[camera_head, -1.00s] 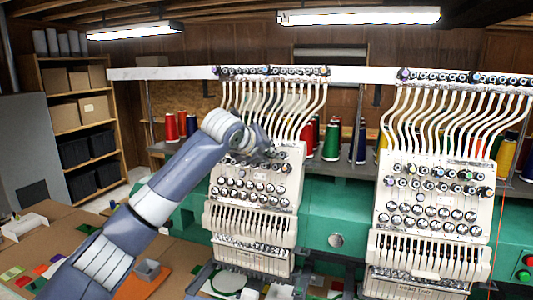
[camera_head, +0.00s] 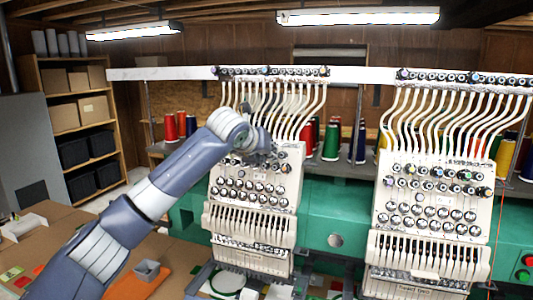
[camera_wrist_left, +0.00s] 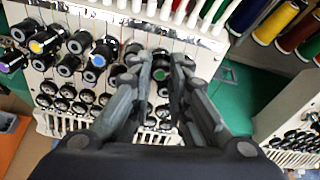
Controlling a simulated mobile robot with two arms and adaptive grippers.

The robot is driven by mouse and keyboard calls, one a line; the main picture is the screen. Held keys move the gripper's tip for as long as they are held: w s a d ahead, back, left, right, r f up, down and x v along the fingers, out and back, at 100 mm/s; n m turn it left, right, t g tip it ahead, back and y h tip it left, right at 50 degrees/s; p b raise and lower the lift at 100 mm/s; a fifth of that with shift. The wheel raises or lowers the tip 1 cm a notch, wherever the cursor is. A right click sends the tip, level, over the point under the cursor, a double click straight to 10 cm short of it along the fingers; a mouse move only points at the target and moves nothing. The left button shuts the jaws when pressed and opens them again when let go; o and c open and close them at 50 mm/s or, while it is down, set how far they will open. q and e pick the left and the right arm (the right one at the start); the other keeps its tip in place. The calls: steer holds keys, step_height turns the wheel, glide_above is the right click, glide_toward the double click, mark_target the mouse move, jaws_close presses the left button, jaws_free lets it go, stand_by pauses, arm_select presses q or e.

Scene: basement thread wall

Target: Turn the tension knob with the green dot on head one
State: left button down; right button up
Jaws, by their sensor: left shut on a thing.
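The left sewing head (camera_head: 252,210) is a cream panel with rows of black-and-silver tension knobs. My left gripper (camera_head: 264,156) is at the upper knob rows of this head, on their right part. In the left wrist view my left gripper (camera_wrist_left: 161,66) is shut on a black knob between its fingertips. A green spot (camera_wrist_left: 162,92) shows on a dark knob between the fingers, partly hidden by them. Knobs with a yellow dot (camera_wrist_left: 37,46) and a blue dot (camera_wrist_left: 98,61) are to the left. My right gripper is not in view.
A second sewing head (camera_head: 432,205) stands to the right. White thread tubes (camera_head: 275,105) run above the left head. Thread cones (camera_head: 331,140) stand behind. A brown table (camera_head: 30,250) with coloured patches is at lower left.

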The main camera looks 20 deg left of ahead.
arm_select(q)
steer(key=shift+f, duration=0.45)
steer(key=c, duration=1.5)
jaws_free()
steer(key=shift+r, duration=0.2)
steer(key=shift+r, duration=0.1)
steer(key=v, duration=1.2)
steer(key=shift+d, duration=0.1)
